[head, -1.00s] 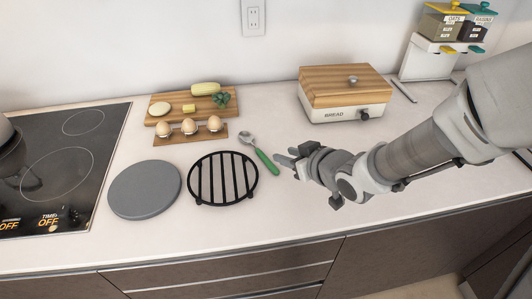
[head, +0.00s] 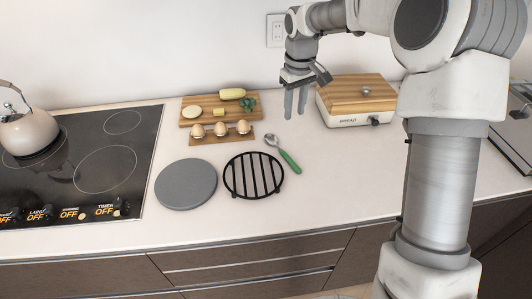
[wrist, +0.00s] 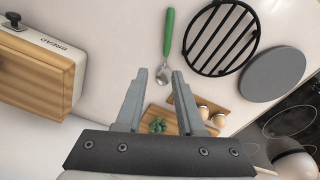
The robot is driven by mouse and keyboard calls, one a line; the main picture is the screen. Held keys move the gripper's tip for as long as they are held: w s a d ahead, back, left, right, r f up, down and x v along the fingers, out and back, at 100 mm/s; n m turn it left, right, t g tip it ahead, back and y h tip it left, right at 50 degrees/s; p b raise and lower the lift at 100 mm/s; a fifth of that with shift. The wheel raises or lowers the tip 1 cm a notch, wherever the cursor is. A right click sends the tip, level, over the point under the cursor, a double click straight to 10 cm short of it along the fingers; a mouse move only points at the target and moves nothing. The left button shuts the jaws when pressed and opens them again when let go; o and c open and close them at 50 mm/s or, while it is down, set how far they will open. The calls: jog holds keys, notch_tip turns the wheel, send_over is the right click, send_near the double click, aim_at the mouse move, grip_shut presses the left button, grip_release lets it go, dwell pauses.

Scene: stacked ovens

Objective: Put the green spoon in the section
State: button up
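The green spoon (head: 290,161), with a green handle and a metal bowl, lies on the pale counter (head: 330,195), just right of the black round rack in the head view. It also shows at the upper middle of the wrist view (wrist: 168,32), handle toward the top edge. My gripper (head: 295,112) points down above the back of the counter, between the cutting board and the bread box. In the wrist view its two fingers (wrist: 161,75) are apart with nothing held; the spoon's bowl appears between their tips. I cannot tell which place is the section.
A black rack (head: 254,176) and a grey round plate (head: 186,184) lie left of the spoon. Behind are an egg holder (head: 205,138), a cutting board (head: 191,113) with food, and a bread box (head: 350,119). A cooktop (head: 75,150) with a kettle (head: 27,132) is at left.

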jog(key=r, duration=0.1)
send_over(287, 156)
jog(key=shift+g, duration=0.4)
jog(key=f, duration=1)
jog(key=shift+d+f, duration=0.2)
jog(key=shift+f, duration=0.15)
jog(key=shift+a+f, duration=0.2)
jog(key=shift+f, duration=3.05)
grip_shut()
